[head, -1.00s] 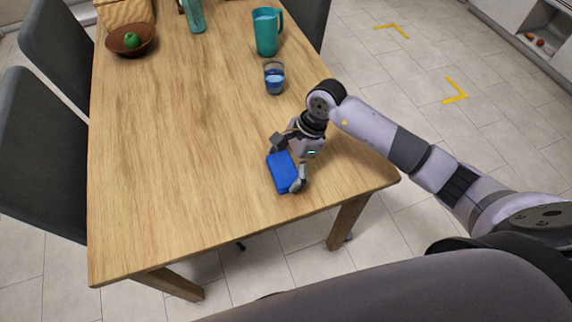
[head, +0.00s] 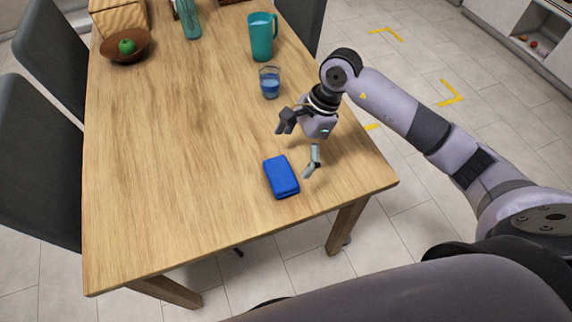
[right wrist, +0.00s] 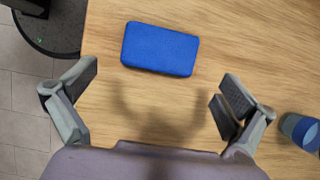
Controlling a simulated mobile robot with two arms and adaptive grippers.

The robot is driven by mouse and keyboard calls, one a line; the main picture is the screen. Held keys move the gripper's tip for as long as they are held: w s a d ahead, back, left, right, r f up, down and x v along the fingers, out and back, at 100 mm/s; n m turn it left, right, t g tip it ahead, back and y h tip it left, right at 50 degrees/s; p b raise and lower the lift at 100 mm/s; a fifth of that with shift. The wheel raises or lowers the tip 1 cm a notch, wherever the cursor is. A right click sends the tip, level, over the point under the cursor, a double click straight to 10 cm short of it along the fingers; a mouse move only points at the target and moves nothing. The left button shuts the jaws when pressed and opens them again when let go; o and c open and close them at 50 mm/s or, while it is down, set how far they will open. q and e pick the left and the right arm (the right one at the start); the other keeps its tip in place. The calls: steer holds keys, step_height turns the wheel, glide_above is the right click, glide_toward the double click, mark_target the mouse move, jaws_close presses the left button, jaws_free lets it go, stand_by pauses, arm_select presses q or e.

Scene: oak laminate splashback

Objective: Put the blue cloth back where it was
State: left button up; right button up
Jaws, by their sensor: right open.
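The blue cloth (head: 282,177) is a folded, flat rectangular block lying on the wooden table (head: 180,150) near its front right corner. It also shows in the right wrist view (right wrist: 160,49), lying flat beyond the fingertips. My right gripper (head: 298,147) is open and empty. It hovers above the table, just behind and to the right of the cloth, and does not touch it. Both spread fingers show in the right wrist view (right wrist: 158,88), with bare wood and the gripper's shadow between them. My left gripper is not in view.
A glass of blue liquid (head: 269,83) stands behind my right gripper, with a teal pitcher (head: 262,38) farther back. A brown bowl (head: 138,51) with a green fruit (head: 127,46) is at the back left. Dark chairs (head: 35,150) line the left side. The table's middle is clear.

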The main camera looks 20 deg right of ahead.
steer(key=shift+v, duration=2.3)
steer(key=shift+s+f, duration=0.1)
steer(key=shift+s, duration=0.05)
